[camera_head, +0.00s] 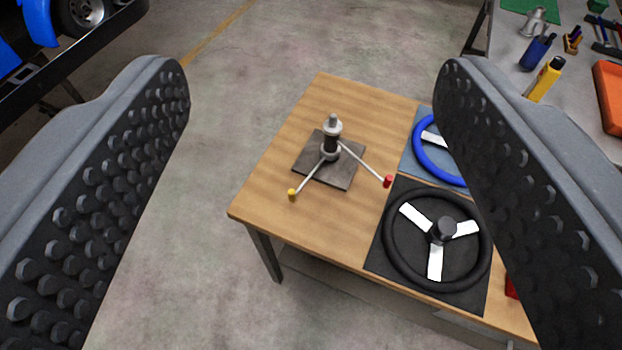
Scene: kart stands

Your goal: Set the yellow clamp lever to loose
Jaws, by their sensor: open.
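The yellow clamp lever (306,182) is a thin metal rod with a yellow knob at its end. It points down-left from a dark upright post (331,140) with a light top, set on a dark square plate (313,166). A second lever with a red knob (388,181) points down-right from the same post. The plate lies on a wooden table (270,200). My gripper (318,75) is open and empty, its two studded fingers wide apart at the left and right of the picture. The levers show between the fingers, farther off, and neither finger touches them.
A black steering wheel (397,264) and a blue steering wheel (424,158) lie on mats at the table's right. A grey bench at top right holds a yellow bottle (545,80), a blue bottle (535,52) and an orange tray (608,100). Floor left of the table is clear.

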